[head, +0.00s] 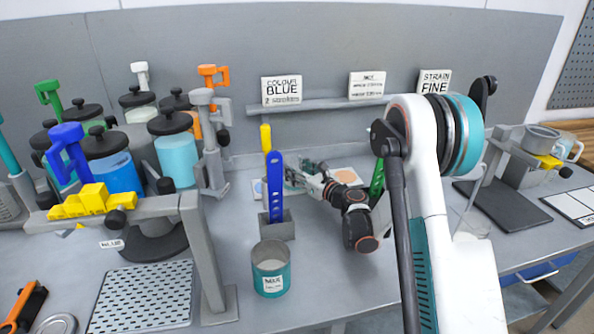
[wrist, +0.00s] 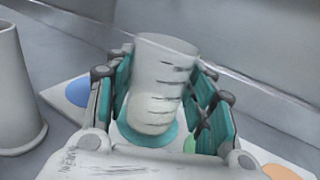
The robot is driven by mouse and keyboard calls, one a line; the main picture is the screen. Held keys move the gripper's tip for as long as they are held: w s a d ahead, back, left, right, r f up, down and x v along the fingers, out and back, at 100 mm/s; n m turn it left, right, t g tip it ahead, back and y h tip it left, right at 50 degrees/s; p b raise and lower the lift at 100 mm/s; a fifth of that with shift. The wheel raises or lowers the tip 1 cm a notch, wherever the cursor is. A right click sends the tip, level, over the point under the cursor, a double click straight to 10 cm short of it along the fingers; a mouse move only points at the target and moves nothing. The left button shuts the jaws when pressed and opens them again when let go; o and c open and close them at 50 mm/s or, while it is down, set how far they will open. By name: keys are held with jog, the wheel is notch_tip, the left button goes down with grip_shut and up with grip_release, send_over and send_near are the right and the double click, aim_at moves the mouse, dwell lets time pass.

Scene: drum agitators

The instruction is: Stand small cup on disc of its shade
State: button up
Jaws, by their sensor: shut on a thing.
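My gripper (head: 303,172) reaches over the white card (head: 360,172) at the back of the bench. In the wrist view its teal-padded fingers (wrist: 165,98) are shut on the small cup (wrist: 165,65), one on each side. The cup is clear with dark graduation marks, looks upright, and shows a pale whitish patch low down. A teal disc (wrist: 130,134) shows around the cup's bottom; I cannot tell whether the cup touches it. Also on the card are a blue disc (wrist: 79,93), a partly hidden green disc (wrist: 190,145) and an orange disc (wrist: 281,172). The cup is hardly distinguishable in the head view.
A grey block holding a blue slotted strip (head: 275,187) stands just left of my gripper. A teal-and-grey can (head: 270,270) stands in front. Jars with black lids (head: 176,155) and clamp stands crowd the left. A grey post (wrist: 15,90) is left of the card.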

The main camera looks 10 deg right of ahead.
jog(key=o, duration=1.1)
jog(key=shift+f, duration=0.1)
jog(key=shift+r, duration=0.25)
jog(key=p+v, duration=0.2)
jog(key=v, duration=1)
jog(key=shift+f+p, duration=0.1)
jog(key=shift+p, duration=0.25)
